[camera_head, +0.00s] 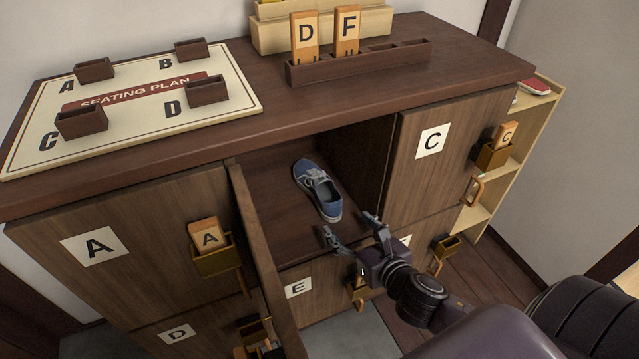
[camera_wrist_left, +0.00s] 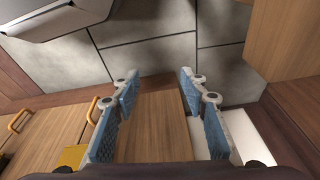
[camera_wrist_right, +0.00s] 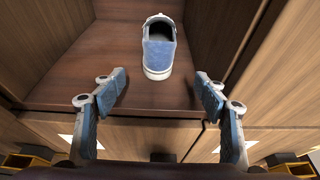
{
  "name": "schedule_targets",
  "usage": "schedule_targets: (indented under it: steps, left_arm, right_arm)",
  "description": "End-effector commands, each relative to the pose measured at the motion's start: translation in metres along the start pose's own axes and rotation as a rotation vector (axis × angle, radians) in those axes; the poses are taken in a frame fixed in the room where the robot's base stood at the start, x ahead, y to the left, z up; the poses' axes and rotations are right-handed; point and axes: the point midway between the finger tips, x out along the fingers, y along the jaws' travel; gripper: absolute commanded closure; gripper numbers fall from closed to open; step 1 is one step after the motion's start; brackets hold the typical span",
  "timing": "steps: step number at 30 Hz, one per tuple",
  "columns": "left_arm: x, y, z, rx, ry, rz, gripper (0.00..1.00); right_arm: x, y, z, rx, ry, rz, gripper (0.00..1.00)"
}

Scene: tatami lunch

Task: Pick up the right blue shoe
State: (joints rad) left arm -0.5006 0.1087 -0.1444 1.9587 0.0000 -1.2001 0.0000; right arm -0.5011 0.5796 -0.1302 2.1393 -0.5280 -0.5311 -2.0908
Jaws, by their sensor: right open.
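A blue shoe (camera_head: 317,189) with white sole and laces lies in the open middle compartment of the cabinet, its heel toward the opening. It also shows in the right wrist view (camera_wrist_right: 158,50), heel nearest. Only one blue shoe is visible. My right gripper (camera_head: 349,228) is open and empty in front of the compartment, just short of the heel. In the right wrist view its fingers stand apart on either side of the shoe's line, not touching it. My left gripper (camera_wrist_left: 158,80) is open and empty in the left wrist view, over wooden panels and grey floor tiles. The head view does not show it.
The compartment's open door (camera_head: 262,255) stands out left of the opening. Closed doors marked A (camera_head: 150,225) and C (camera_head: 432,175) flank it. A seating plan board (camera_head: 225,105) and tag rack (camera_head: 360,66) are on top. A red shoe (camera_head: 533,87) sits on the side shelf.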

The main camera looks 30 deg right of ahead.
Motion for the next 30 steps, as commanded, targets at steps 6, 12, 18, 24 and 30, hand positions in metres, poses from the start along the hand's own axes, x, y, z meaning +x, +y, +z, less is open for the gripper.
schedule_targets:
  steps: [6, 12, 18, 24, 30]
  left_arm:
    - [-0.006, -0.001, -0.002, -0.002, 0.004, -0.002, 0.60]
    - [-0.015, -0.002, -0.006, -0.003, 0.010, -0.003, 0.60]
    - [-0.027, -0.002, -0.009, -0.004, 0.016, -0.004, 0.60]
    - [-0.033, -0.002, -0.012, -0.005, 0.022, -0.004, 0.60]
    - [-0.048, -0.004, -0.013, -0.005, 0.026, -0.006, 0.60]
  right_arm:
    - [0.028, 0.001, 0.013, -0.003, -0.006, 0.001, 0.34]
    - [0.063, 0.001, 0.025, -0.001, -0.004, 0.000, 0.34]
    - [0.091, 0.001, 0.034, 0.000, -0.002, 0.000, 0.34]
    - [0.102, 0.001, 0.038, -0.001, 0.000, 0.001, 0.34]
    - [0.126, 0.001, 0.040, 0.001, -0.001, 0.000, 0.34]
